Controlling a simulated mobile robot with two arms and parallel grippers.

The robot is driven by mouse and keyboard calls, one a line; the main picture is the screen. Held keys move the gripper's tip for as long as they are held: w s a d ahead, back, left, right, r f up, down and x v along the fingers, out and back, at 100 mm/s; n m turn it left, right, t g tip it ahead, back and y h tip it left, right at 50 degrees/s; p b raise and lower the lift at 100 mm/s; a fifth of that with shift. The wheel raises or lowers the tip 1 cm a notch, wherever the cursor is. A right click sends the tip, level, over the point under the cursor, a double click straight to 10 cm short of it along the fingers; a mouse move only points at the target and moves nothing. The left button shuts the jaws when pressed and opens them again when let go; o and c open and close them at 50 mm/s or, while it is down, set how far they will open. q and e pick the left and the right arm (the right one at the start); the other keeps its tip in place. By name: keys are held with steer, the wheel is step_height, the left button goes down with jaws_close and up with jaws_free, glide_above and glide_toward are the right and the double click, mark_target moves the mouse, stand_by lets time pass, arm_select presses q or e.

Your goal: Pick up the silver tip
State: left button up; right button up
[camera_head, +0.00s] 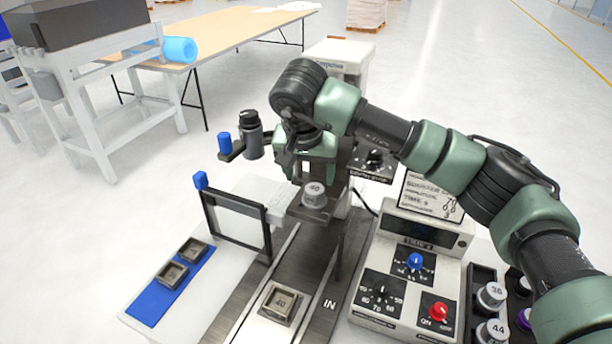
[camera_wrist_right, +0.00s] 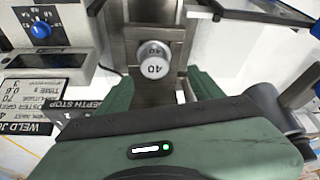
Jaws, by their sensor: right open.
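A silver tip (camera_head: 315,194), a short cylinder marked 40, stands on the metal part of the machine in the middle. In the right wrist view the tip (camera_wrist_right: 154,60) shows centred, a little beyond my fingers. My right gripper (camera_head: 306,165) is just behind and above the tip in the head view. Its green fingers (camera_wrist_right: 162,88) are apart with nothing between them. Other silver tips marked 38 (camera_head: 491,296) and 44 (camera_head: 492,332) sit in a dark rack at the right. My left gripper is not in view.
A control box (camera_head: 412,270) with knobs stands right of the metal track (camera_head: 252,312). A square block marked 40 (camera_head: 280,303) sits on the track. A dark frame (camera_head: 238,239) stands left of it. A blue mat (camera_head: 150,306) holds two square pieces.

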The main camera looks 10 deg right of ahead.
mark_target(314, 188)
steer(key=shift+w, duration=0.1)
steer(key=shift+d+f+p, duration=0.2)
steer(key=shift+f+p, duration=0.35)
steer(key=shift+p, duration=0.05)
steer(key=shift+d+f+p, duration=0.2)
steer(key=shift+f+p, duration=0.35)
steer(key=p+x, duration=0.1)
steer(key=x, duration=0.2)
steer(key=shift+w+d, duration=0.1)
steer(key=shift+d, duration=0.05)
steer(key=shift+w+d+f+p, duration=0.1)
steer(key=shift+w+f+p, duration=0.3)
steer(key=shift+f, duration=0.25)
steer(key=shift+s, duration=0.1)
steer(key=shift+c, duration=1.3)
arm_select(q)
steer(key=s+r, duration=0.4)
arm_select(e)
jaws_close()
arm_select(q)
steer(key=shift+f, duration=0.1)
arm_select(e)
steer(key=shift+r, duration=0.1)
